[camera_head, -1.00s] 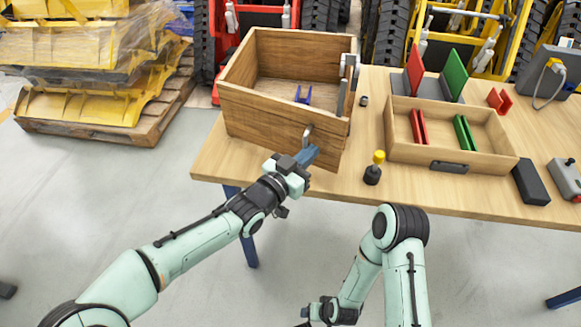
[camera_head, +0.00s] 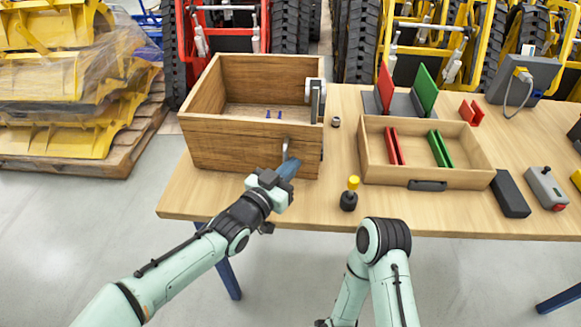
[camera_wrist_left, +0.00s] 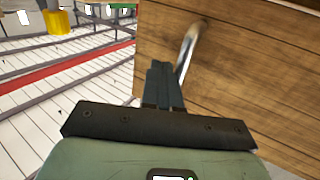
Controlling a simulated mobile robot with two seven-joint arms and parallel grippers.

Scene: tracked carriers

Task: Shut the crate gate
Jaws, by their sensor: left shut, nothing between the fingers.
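The wooden crate (camera_head: 215,90) stands on the left of the table, with a few small blue things inside. Its front panel, the gate (camera_head: 225,150), stands upright and looks about flush with the crate; I cannot tell whether a small gap stays at its right edge. A metal bar handle (camera_head: 286,148) is on the gate near its right end, and it also shows in the wrist view (camera_wrist_left: 188,48). My left gripper (camera_head: 289,166) is shut and empty, its fingertips (camera_wrist_left: 160,68) close beside the handle, in front of the gate. Contact is unclear. My right gripper is out of view.
A grey metal fitting (camera_head: 316,97) is at the crate's right side. A yellow-topped plunger (camera_head: 349,195) and a small metal piece (camera_head: 335,121) stand to the right. A shallow tray (camera_head: 465,172) with red and green plates lies farther right. A black block (camera_head: 510,194) is beyond.

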